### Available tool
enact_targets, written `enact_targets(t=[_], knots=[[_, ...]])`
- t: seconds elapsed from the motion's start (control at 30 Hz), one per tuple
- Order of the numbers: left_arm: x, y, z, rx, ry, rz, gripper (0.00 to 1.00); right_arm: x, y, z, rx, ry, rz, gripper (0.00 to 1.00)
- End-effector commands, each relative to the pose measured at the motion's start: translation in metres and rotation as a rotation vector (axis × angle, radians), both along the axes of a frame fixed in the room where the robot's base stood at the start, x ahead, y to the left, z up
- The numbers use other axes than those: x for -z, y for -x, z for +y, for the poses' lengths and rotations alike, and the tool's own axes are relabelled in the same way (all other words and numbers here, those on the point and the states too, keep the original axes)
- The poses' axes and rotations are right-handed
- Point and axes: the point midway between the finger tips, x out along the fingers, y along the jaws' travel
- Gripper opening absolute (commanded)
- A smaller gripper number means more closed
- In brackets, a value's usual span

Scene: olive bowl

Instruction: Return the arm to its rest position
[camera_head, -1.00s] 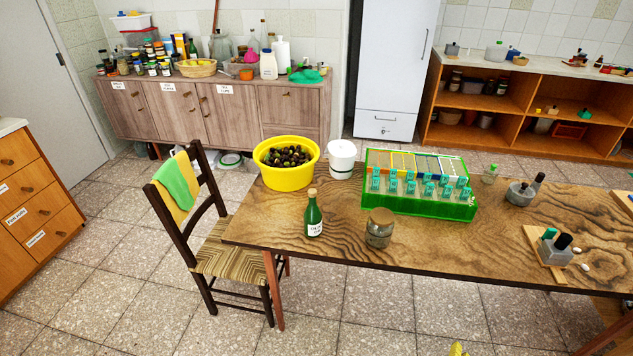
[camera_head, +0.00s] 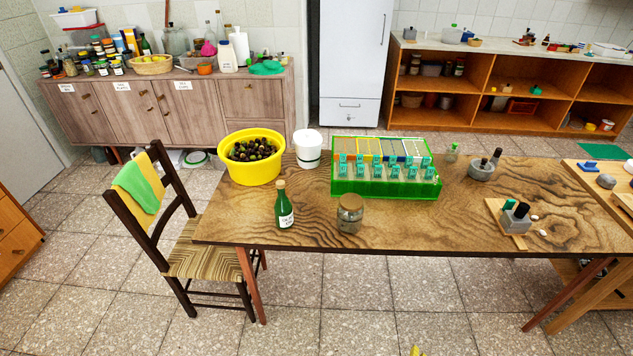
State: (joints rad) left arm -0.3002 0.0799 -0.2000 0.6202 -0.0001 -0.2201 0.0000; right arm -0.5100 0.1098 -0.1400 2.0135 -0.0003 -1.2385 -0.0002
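Neither of my grippers shows clearly in the head view. Only a small yellow tip (camera_head: 415,350) pokes in at the bottom edge, and I cannot tell what it belongs to. A yellow bowl (camera_head: 229,172) full of dark olives (camera_head: 256,150) stands at the table's left end. A white lidded tub (camera_head: 308,150) stands just right of it. A green bottle (camera_head: 284,208) with a white label stands upright near the front edge, with a lidded glass jar (camera_head: 350,215) to its right.
The wooden table (camera_head: 420,232) has free room at its front middle. A green crate (camera_head: 385,187) holds several teal-topped items. A stone mortar (camera_head: 481,172) and a small board (camera_head: 498,216) lie to the right. A chair (camera_head: 205,250) stands at the left end.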

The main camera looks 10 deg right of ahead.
Motion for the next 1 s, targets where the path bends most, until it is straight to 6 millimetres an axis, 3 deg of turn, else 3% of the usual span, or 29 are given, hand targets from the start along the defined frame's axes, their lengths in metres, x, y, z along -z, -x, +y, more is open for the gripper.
enact_targets(t=[0.03,0.2,0.5,0.73,1.0], knots=[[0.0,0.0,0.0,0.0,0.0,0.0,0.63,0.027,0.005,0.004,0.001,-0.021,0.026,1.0],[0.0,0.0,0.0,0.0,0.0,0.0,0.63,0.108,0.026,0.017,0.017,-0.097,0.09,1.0],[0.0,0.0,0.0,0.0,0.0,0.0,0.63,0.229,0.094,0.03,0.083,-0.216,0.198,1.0],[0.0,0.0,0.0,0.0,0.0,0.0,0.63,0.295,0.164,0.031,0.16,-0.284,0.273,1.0],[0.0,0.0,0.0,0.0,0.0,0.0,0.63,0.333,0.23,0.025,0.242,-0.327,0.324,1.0]])
